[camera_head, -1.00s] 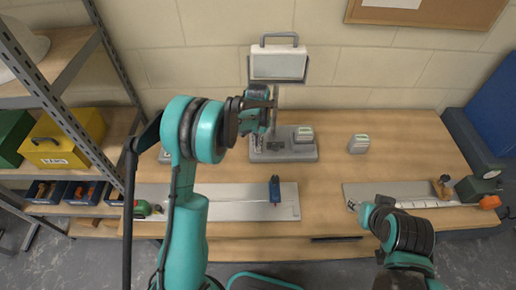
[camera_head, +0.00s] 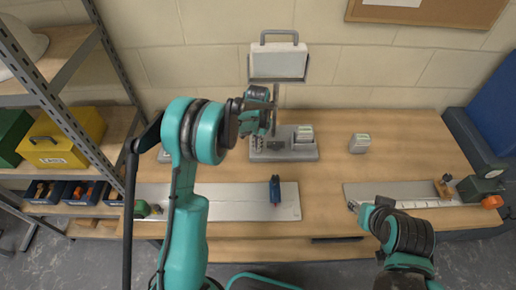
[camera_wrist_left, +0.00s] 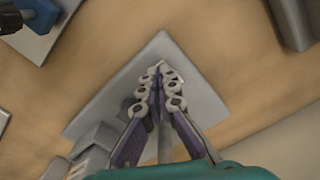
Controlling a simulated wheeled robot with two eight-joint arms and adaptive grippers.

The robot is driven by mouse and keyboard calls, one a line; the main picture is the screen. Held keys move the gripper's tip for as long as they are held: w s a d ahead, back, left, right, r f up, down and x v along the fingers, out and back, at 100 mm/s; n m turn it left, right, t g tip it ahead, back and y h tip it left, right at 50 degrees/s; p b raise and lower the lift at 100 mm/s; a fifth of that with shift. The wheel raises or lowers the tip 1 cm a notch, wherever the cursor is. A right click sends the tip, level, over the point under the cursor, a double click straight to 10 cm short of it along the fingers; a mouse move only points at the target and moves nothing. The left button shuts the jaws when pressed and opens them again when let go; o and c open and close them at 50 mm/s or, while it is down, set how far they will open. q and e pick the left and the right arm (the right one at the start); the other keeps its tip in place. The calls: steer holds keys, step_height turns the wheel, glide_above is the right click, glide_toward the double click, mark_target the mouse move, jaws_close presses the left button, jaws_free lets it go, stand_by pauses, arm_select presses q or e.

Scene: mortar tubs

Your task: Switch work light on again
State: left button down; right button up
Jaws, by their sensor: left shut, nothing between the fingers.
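The work light has a pale rectangular lamp head (camera_head: 278,66) with a carrying handle, on a post above a grey base plate (camera_head: 304,155) at the back of the bench. The lamp face looks pale grey, with no clear glow. My left gripper (camera_head: 257,142) is at the left part of the base, beside the post, shut and empty. In the left wrist view its closed fingertips (camera_wrist_left: 161,72) are over the base plate (camera_wrist_left: 195,85); contact cannot be told, and no switch can be made out. My right gripper (camera_head: 352,207) is at the right front, its fingers too small to read.
A battery-like block (camera_head: 304,134) sits on the base's right side, and another (camera_head: 359,143) stands on the bench to the right. A grey board (camera_head: 245,207) with a blue tool (camera_head: 275,190) lies in front. A shelf with bins (camera_head: 55,190) stands left.

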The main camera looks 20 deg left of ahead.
arm_select(q)
steer(key=shift+f+b, duration=0.3)
steer(key=shift+f, duration=0.15)
steer(key=shift+r, duration=0.2)
steer(key=shift+r+p, duration=2)
steer(key=shift+r, duration=1.35)
steer(key=shift+s+r, duration=0.1)
steer(key=s+r+n+t+b, duration=0.1)
steer(key=s+r+t+b, duration=0.45)
steer(key=s, duration=0.75)
steer(key=s+f+n+t+b, duration=0.1)
steer(key=s+f+b, duration=0.2)
steer(key=s+b, duration=0.4)
steer(key=s, duration=0.5)
steer(key=shift+s+f+n+t, duration=0.15)
steer(key=shift+s+n+t, duration=0.2)
steer(key=shift+n, duration=0.05)
